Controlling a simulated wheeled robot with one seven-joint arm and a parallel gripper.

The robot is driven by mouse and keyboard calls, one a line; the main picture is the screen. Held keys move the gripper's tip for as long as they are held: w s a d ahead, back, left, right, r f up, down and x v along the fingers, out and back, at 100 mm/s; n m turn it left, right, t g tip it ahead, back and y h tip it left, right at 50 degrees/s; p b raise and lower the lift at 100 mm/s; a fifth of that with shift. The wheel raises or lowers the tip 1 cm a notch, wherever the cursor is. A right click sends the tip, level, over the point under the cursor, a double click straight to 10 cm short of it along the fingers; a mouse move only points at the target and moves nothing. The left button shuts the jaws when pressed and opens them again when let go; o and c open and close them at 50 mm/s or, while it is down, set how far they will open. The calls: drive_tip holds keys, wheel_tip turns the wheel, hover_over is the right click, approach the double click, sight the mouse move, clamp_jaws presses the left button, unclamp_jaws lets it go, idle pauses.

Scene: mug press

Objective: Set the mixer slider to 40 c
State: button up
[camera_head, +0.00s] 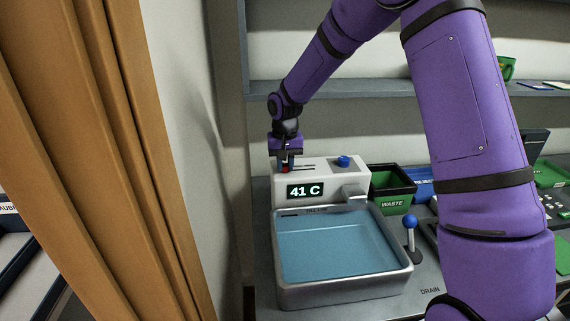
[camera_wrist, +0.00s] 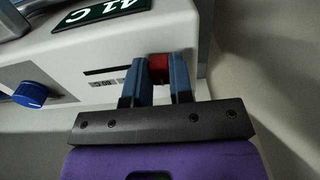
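The mixer (camera_head: 322,187) is a pale box at the back of the sink, and its display (camera_head: 305,191) reads 41 C. The red slider knob (camera_wrist: 158,68) sits near one end of a dark slot on top of the mixer. My gripper (camera_head: 286,166) reaches down over the left part of the mixer. In the wrist view its two blue-grey fingers (camera_wrist: 160,79) stand on either side of the red knob, close against it. The fingers hide part of the knob.
A blue knob (camera_head: 344,161) is on the mixer's right. The sink (camera_head: 290,292) below holds water. A blue-topped drain lever (camera_head: 410,222) and a green-black waste bin (camera_head: 392,189) stand to its right. A wall is close on the left, and a shelf (camera_head: 350,86) runs behind.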

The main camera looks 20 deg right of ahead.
sight(298, 171)
clamp_jaws()
drive_tip(key=shift+s+d, duration=0.2)
drive_tip(key=shift+d, duration=0.85)
drive_tip(key=shift+s+d, duration=0.2)
drive_tip(key=shift+d, duration=0.8)
drive_tip(key=o, duration=0.7)
unclamp_jaws()
wheel_tip(298, 171, up, 11)
